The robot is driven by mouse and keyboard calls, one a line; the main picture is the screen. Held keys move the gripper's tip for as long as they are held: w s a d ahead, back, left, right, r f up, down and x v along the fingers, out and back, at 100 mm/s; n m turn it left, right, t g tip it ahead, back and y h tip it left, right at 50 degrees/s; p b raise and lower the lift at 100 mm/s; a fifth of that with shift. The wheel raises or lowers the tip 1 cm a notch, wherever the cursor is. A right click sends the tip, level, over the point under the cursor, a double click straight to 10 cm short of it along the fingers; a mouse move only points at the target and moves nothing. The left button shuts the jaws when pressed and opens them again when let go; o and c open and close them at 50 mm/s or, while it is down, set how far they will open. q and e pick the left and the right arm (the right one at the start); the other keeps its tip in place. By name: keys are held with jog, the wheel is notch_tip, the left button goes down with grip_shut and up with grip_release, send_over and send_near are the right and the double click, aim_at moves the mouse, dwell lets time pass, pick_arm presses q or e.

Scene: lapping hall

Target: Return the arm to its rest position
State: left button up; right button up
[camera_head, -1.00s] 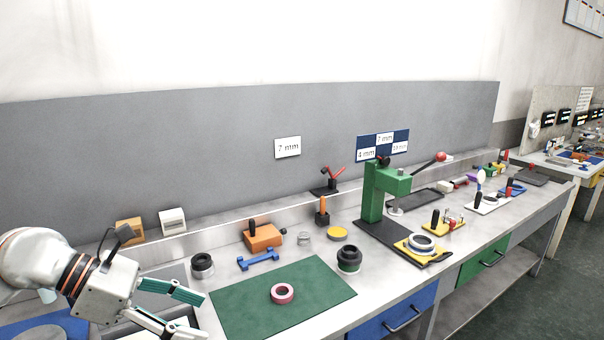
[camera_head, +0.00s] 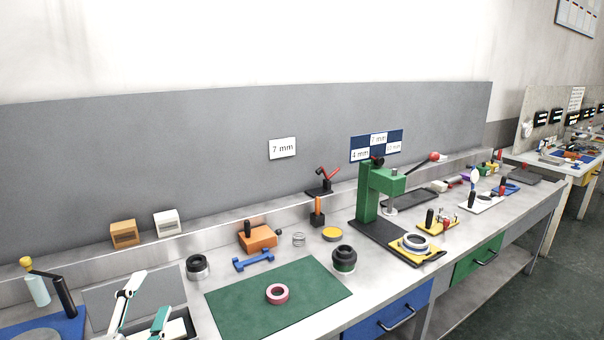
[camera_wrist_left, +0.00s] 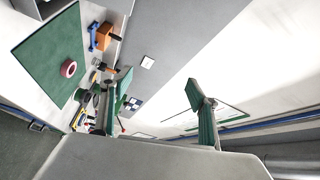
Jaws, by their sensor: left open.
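My left gripper (camera_head: 140,312) is at the lower left of the head view, over the left end of the bench near a grey tray. Its two fingers are apart, with nothing between them. The left wrist view also shows the left gripper (camera_wrist_left: 160,100) open and empty, its green-padded fingers spread in front of the wall. A pink ring (camera_head: 277,294) lies on the green mat (camera_head: 318,284), away from the gripper; the ring also shows in the left wrist view (camera_wrist_left: 68,69). My right gripper is not in view.
A blue base (camera_head: 75,326) with a dark post stands left of the gripper. A dark ring-shaped part (camera_head: 197,267), a blue spanner-like piece (camera_head: 253,261) and an orange block (camera_head: 258,238) stand to its right. A green press (camera_head: 368,195) stands farther right.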

pick_arm(q)
jog(key=s+a+f+n+g+y, duration=0.1)
jog(key=s+a+f+n+g, duration=0.1)
jog(key=s+f+g, duration=0.35)
jog(key=s+a+f+n+g+y, duration=0.1)
jog(key=s+a+f+n+g, duration=0.15)
jog(key=s+f, duration=0.6)
jog(key=s+a+f+n+g+y, duration=0.25)
jog(key=s+f+g, duration=0.2)
jog(key=f, duration=0.55)
jog(key=d+f+n+t+h+b, duration=0.1)
jog(key=d+f+h+b, duration=0.3)
jog(key=d+f, duration=0.4)
jog(key=d+f+n+t+h+b, duration=0.2)
jog(key=d+f, duration=0.6)
jog(key=f, duration=0.6)
jog(key=shift+w+t+h+b, duration=0.2)
jog(key=shift+t+h+b, duration=0.55)
jog(key=shift+h+b, duration=0.4)
